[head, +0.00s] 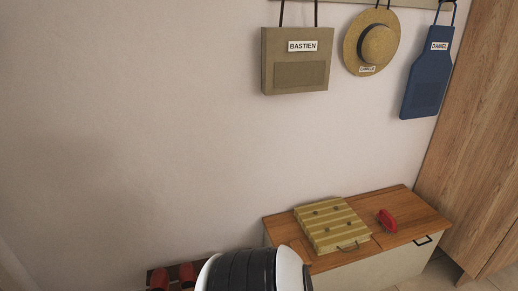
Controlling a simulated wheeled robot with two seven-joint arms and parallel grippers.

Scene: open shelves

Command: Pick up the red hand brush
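The red hand brush (387,219) lies on the wooden top of a low bench (412,208), toward its right side. It is small in the head view, and its bristles cannot be made out. Neither of my grippers shows in the head view. Nothing touches the brush from above.
A dark handle (423,240) is on the bench front. Red items (160,278) sit low at the left. A bag (296,60), straw hat (371,42) and blue apron (428,82) hang above. A wooden cabinet (480,130) stands right.

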